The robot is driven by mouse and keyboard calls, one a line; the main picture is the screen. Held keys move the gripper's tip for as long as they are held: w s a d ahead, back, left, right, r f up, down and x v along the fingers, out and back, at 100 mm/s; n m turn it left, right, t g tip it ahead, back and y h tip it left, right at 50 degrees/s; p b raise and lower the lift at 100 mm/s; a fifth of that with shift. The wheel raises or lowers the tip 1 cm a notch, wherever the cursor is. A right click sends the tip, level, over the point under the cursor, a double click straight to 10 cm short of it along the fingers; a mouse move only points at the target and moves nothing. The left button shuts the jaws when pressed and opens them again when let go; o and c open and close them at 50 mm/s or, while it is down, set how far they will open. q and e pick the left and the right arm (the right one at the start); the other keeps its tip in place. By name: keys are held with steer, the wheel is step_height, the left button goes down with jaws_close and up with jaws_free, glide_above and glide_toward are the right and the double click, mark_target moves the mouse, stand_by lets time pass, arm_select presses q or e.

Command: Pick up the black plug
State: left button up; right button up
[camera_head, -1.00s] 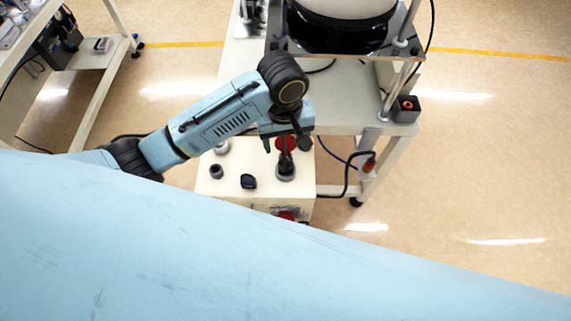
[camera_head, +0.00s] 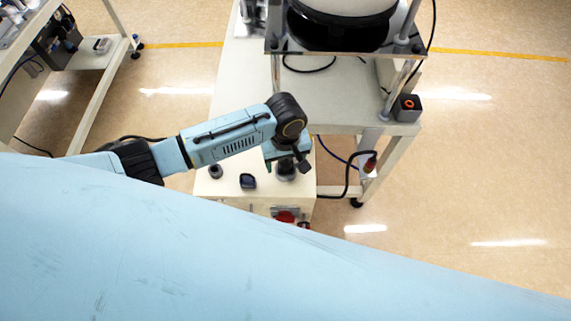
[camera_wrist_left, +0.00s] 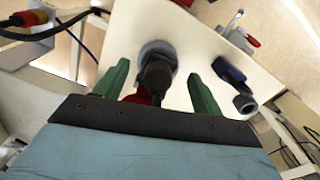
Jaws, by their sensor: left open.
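The black plug (camera_wrist_left: 157,74) stands in a round grey socket (camera_wrist_left: 160,50) on the cream box top, seen in the left wrist view. My left gripper (camera_wrist_left: 158,80) is open, with its green fingers one on each side of the plug and a visible gap to each. In the head view my left gripper (camera_head: 286,162) is over the grey socket (camera_head: 286,174) and hides most of the plug. A red part shows partly behind the plug in the wrist view. My right gripper is not in view.
A dark blue part (camera_head: 248,181) and a small grey ring-shaped part (camera_head: 215,171) stand on the cream box (camera_head: 232,194), left of the socket. A bench (camera_head: 340,100) with a bowl feeder (camera_head: 342,25) is behind. A red connector (camera_head: 370,165) hangs on a cable at right.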

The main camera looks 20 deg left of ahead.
arm_select(q)
steer(key=shift+f, duration=0.75)
steer(key=c, duration=1.3)
